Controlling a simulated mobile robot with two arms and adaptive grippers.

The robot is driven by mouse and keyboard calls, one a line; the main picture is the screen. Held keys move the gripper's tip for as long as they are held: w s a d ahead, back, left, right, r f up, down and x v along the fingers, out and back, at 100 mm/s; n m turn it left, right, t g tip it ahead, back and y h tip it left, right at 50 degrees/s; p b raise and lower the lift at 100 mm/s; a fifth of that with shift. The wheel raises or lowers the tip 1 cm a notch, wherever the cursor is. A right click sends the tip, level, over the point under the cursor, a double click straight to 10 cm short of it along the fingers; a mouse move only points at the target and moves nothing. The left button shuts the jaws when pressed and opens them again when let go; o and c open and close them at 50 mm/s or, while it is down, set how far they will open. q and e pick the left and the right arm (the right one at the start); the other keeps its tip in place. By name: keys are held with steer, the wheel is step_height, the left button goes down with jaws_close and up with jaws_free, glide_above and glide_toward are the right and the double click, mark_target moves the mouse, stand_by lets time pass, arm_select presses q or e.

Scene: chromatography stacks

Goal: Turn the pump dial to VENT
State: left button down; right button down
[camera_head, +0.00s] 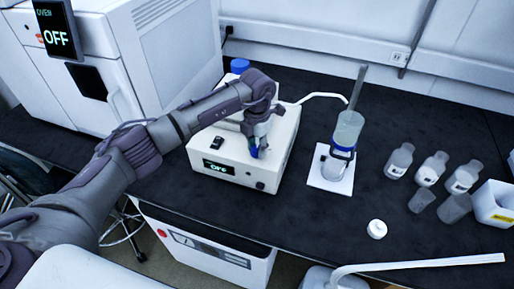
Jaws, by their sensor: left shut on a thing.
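The white pump box (275,167) stands on the black bench in the middle of the head view. Its small front display (218,168) reads OFF. My left arm comes in from the left and reaches over the box. My left gripper (256,150) points down at the top of the box, shut on a blue part, apparently the pump dial (254,153). The gripper hides most of the dial, so its pointer and markings cannot be read. My right gripper is not in view.
A clear column (346,130) with a blue band stands right of the pump, joined by a white tube (322,96). Several bottles (400,160) and a white box (494,205) are at the right. A white oven (150,50) reading OFF stands at the left.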

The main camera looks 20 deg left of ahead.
mark_target(257, 148)
arm_select(q)
steer(key=n, duration=0.3)
steer(key=shift+n+b, duration=0.3)
steer(key=shift+n, duration=1.9)
steer(key=shift+r, duration=0.1)
steer(key=c, duration=0.8)
jaws_free()
steer(key=shift+o, duration=0.2)
step_height(257, 148, up, 12)
